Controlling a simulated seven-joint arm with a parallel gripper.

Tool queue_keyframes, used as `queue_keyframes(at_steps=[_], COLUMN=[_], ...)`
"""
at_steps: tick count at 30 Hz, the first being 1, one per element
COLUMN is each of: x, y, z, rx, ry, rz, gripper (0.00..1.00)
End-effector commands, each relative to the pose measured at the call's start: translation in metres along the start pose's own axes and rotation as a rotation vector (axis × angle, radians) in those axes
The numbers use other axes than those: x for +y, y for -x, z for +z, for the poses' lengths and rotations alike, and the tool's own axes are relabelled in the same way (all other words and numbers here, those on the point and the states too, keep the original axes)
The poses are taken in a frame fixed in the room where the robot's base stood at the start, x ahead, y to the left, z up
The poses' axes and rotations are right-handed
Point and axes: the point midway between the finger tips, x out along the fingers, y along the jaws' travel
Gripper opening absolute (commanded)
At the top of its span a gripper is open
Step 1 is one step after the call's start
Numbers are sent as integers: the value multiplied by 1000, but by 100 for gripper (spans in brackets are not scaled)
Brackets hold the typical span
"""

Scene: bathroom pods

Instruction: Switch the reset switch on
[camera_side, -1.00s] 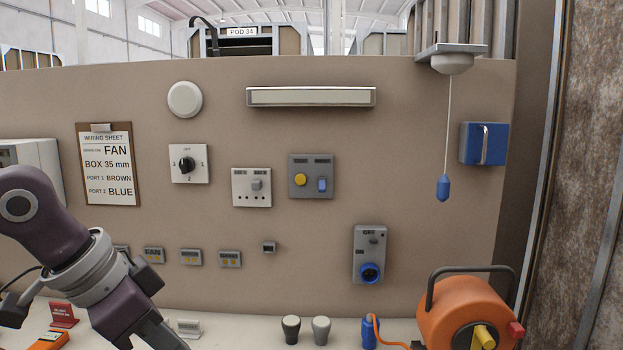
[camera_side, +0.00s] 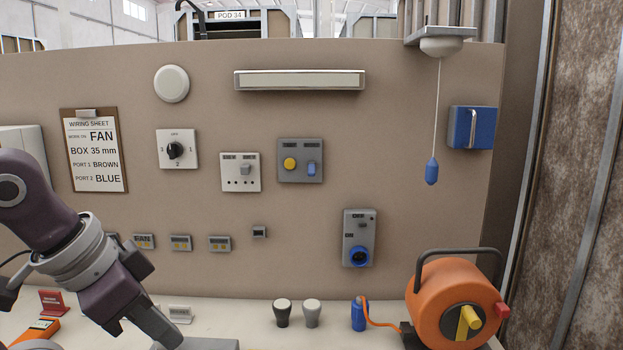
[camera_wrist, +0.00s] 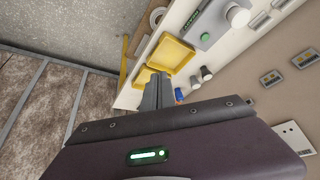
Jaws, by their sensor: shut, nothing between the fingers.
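No label I can read says reset, so I cannot tell which switch it is. A grey socket unit (camera_side: 347,254) lower right has OFF and ON marks and a small switch. My gripper (camera_side: 163,338) is low at the left, pointing down right, apart from these plates. In the wrist view my gripper's fingers (camera_wrist: 158,92) are shut and empty.
A rotary switch (camera_side: 174,151), a pull cord (camera_side: 432,172) and a blue switch box (camera_side: 471,128) are on the wall. Dark and grey knobs (camera_side: 283,312) and an orange cable reel (camera_side: 445,291) stand on the bench. Yellow trays (camera_wrist: 172,55) show in the wrist view.

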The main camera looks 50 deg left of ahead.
Motion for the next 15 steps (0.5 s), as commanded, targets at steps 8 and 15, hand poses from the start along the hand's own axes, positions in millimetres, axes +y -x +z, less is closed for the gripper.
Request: queue_keyframes(at_steps=[8, 15], x=[-105, -174], y=[-36, -72], z=[-30, -166], rx=[-415, -787], ry=[-676, -1469], rz=[-392, -877], gripper=[0, 0])
